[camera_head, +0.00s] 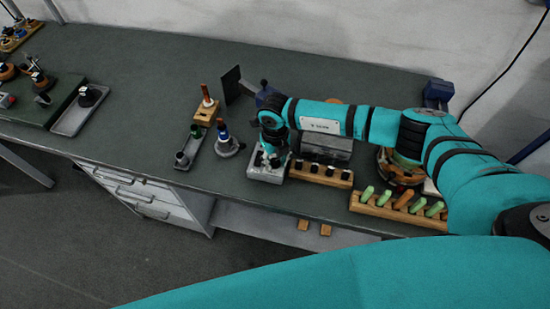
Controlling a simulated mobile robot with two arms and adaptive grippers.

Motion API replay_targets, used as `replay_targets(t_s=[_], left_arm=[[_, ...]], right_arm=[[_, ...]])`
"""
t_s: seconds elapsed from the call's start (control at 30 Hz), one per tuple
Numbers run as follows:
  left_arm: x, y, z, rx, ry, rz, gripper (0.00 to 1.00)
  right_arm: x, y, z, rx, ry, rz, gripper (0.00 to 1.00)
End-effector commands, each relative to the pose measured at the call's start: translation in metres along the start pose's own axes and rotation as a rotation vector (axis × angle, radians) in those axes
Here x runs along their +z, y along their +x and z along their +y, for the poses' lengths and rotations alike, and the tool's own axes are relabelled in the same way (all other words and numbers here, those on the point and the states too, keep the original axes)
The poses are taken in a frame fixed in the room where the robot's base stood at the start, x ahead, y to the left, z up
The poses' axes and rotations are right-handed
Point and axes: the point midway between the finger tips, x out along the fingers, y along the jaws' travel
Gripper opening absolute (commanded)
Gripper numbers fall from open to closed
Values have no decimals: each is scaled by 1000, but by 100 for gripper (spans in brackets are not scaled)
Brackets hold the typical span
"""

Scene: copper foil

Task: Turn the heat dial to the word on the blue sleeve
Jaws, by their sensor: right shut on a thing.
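A pale grey box (259,176) stands near the table's front edge, and I take it for the heat control unit. My right gripper (271,158) points down onto its top and is shut on what seems to be its dial, which the gripper hides. The dial's setting and any words on the box cannot be read. A tool with a blue sleeve (223,131) stands upright in a grey stand (227,149) to the left of the box. The word on the sleeve is too small to read. My left gripper is not in view.
A wooden block (206,114) holds an orange-handled tool, with a narrow grey tray (188,152) before it. Right of the box are a wooden rack (322,173) and a rack of green and orange handles (391,211). The table's left middle is clear.

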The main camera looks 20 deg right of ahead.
Motion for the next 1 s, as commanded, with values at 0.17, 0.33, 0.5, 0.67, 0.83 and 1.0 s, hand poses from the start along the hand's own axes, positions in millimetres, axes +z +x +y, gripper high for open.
replay_targets(t_s=[0.17,0.33,0.5,0.67,0.83,1.0], left_arm=[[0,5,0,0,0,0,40],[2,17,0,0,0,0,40],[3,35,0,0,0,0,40],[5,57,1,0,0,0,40],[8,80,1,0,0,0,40],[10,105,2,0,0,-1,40]], right_arm=[[1,1,-1,-1,-22,-3,0],[1,3,-1,-2,-94,-5,0],[2,5,-1,-2,-217,-6,0],[2,6,-1,-2,-365,-7,0],[2,6,-1,-3,-528,-8,0],[2,6,0,-3,-689,-8,0]])
